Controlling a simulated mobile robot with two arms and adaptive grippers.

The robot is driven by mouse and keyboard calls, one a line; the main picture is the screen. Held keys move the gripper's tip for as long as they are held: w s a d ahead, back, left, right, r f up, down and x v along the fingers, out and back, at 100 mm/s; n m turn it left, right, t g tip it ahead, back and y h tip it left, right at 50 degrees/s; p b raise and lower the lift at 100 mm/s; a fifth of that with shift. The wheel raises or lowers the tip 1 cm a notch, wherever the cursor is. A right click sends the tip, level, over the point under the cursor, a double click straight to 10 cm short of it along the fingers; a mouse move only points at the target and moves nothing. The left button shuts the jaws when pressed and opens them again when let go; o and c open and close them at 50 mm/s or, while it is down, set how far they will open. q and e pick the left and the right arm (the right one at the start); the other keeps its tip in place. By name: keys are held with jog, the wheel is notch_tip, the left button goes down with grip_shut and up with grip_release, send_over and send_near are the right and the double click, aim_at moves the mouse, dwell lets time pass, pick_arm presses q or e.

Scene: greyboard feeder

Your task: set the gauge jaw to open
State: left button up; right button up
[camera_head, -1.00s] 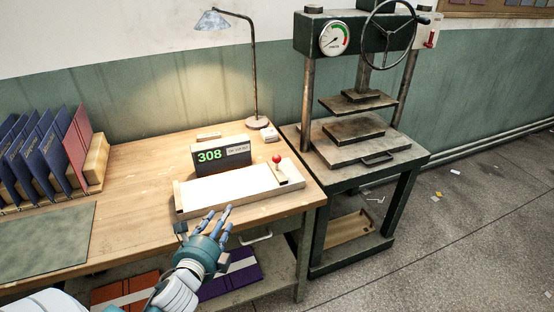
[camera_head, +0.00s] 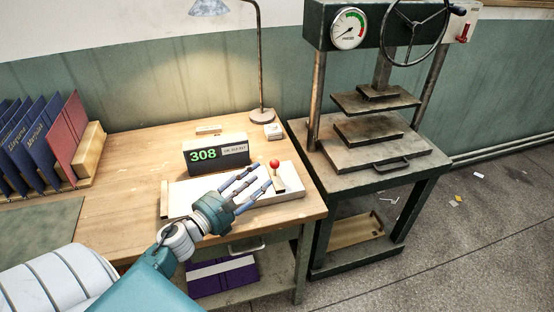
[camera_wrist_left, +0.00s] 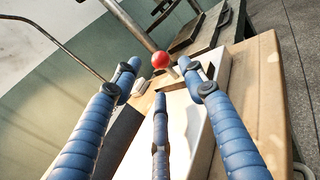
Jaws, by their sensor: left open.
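The gauge (camera_head: 180,195) is a long white bed on the wooden table, with a dark display box (camera_head: 216,156) behind it reading 308 in green. A lever with a red ball knob (camera_head: 274,163) stands on the jaw block at the bed's right end. My left gripper (camera_head: 252,184) is open over the bed, its blue fingers reaching right, just left of the knob. In the left wrist view the red knob (camera_wrist_left: 160,60) shows ahead between the spread fingertips, apart from them. My right gripper is not in view.
A lamp (camera_head: 262,115) and a small white box (camera_head: 273,131) stand behind the gauge. Blue and red folders (camera_head: 45,145) lean in a rack at left. A press with a handwheel (camera_head: 415,30) stands right of the table.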

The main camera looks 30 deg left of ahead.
aim_at(275, 164)
pick_arm(q)
jog(key=w, duration=0.3)
jog(key=shift+w+d+r+p, duration=0.2)
jog(key=shift+w+d+p, duration=0.05)
jog(key=shift+w+p, duration=0.15)
jog(key=shift+w+f, duration=0.1)
jog(key=shift+w, duration=0.8)
jog(key=w, duration=0.2)
jog(key=shift+w+d+f+p, duration=0.2)
jog(key=shift+w+d+p, duration=0.05)
jog(key=shift+w+p, duration=0.15)
grip_shut()
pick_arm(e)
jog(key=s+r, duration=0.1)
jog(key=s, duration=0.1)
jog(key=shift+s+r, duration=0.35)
